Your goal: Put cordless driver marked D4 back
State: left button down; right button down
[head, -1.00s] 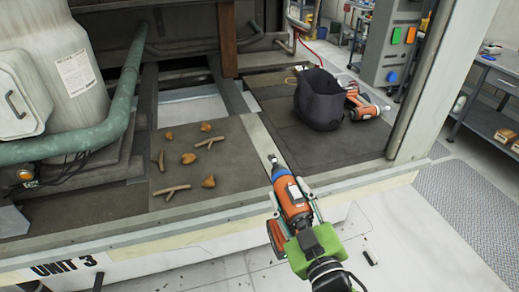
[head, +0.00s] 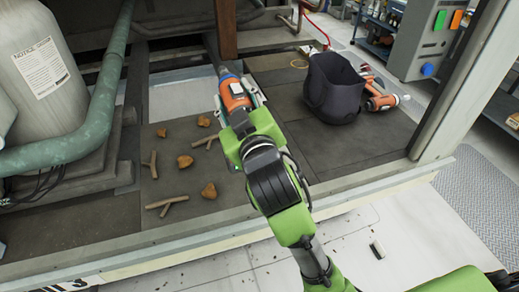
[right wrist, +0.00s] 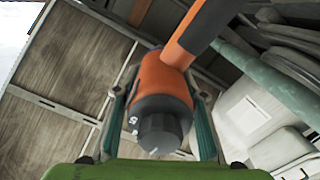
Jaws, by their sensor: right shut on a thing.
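My right gripper (head: 240,101) is shut on an orange and grey cordless driver (head: 234,91), reaching over the dark deck behind the scattered stones and sticks. The driver's blue-grey nose points away from me. In the right wrist view, the driver's orange body (right wrist: 163,85) and dark round end lie between the two fingers; a small white mark on it is not clearly readable. Another orange driver (head: 381,103) lies on the deck beside the bag, with more orange behind it; no marking is legible there. My left gripper is out of view.
A dark open bag (head: 333,88) stands on the deck at right. Several brown stones (head: 185,161) and sticks (head: 167,204) lie in front. A green pipe (head: 95,115) and a grey tank (head: 42,65) stand at left. A post (head: 470,75) rises at right.

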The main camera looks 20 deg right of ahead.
jog(key=shift+w+a+r, duration=0.2)
jog(key=shift+r, duration=0.35)
jog(key=shift+w+d, duration=0.1)
jog(key=shift+w, duration=0.15)
jog(key=w+d+f+p, duration=0.3)
jog(key=w+d+f, duration=0.6)
jog(key=f, duration=0.3)
jog(key=shift+w+d+f+p, duration=0.15)
jog(key=shift+d+f+p, duration=0.2)
jog(key=shift+p, duration=0.05)
jog(key=shift+f, duration=0.1)
jog(key=c, duration=1.3)
grip_release()
jog(key=shift+f, duration=0.25)
jog(key=shift+o, duration=0.2)
jog(key=shift+r, duration=0.1)
